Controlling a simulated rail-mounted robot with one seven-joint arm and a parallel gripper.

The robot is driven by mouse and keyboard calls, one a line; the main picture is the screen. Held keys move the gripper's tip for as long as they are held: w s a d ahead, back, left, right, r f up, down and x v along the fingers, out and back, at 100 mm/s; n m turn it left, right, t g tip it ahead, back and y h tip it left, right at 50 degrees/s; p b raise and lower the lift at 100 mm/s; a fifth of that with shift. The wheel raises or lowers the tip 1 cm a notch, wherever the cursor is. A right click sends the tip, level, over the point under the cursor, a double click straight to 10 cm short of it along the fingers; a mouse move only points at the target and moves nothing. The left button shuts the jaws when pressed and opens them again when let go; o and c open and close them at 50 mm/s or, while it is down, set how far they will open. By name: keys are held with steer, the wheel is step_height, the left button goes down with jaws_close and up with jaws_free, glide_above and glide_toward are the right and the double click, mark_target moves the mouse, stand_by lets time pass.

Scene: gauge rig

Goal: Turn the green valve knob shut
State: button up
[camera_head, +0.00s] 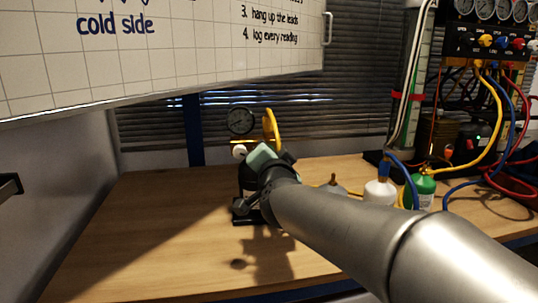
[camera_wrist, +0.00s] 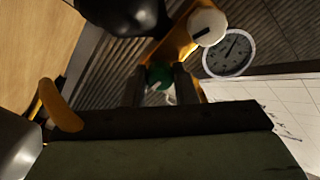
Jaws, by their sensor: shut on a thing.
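The green valve knob (camera_wrist: 158,76) shows in the wrist view between the two fingers of my gripper (camera_wrist: 160,85), which is shut on it. A pale pointer mark shows on the knob's face. In the head view my gripper and arm cover the knob. The gauge rig (camera_head: 247,181) stands on the bench there, with a round dial gauge (camera_head: 240,120) at its top. The dial also shows in the wrist view (camera_wrist: 229,53), right of my fingers.
A white knob (camera_wrist: 207,27) and a yellow handle (camera_wrist: 59,107) are close around my gripper. Bottles, a white one (camera_head: 380,192) and a green one (camera_head: 424,188), stand right on the bench (camera_head: 140,225). Hoses run beyond them. The bench's left side is clear.

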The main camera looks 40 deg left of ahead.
steer(key=o, duration=1)
steer(key=p+v, duration=0.1)
steer(key=v, duration=1.6)
steer(key=shift+s, duration=0.15)
steer(key=shift+d, duration=0.15)
steer(key=w+d+f+n+g+h+p, duration=0.1)
steer(key=w+d+g+h+p, duration=0.2)
steer(key=d+p, duration=0.55)
steer(key=w+d+f+n+g+h+p, duration=0.1)
steer(key=w+d+g+h+p, duration=0.2)
steer(key=d+p, duration=0.6)
steer(key=s+d+g+h+p, duration=0.3)
steer(key=s+d, duration=0.3)
steer(key=d, duration=0.4)
steer(key=s+d+g+h+p, duration=0.2)
steer(key=s+d+g+p, duration=0.2)
steer(key=s+d, duration=0.3)
steer(key=d+p, duration=0.1)
steer(key=d, duration=0.3)
steer(key=shift+d+f+m+h+p, duration=0.2)
steer(key=shift+d+m+h+p, duration=0.15)
steer(key=shift+m+h, duration=0.05)
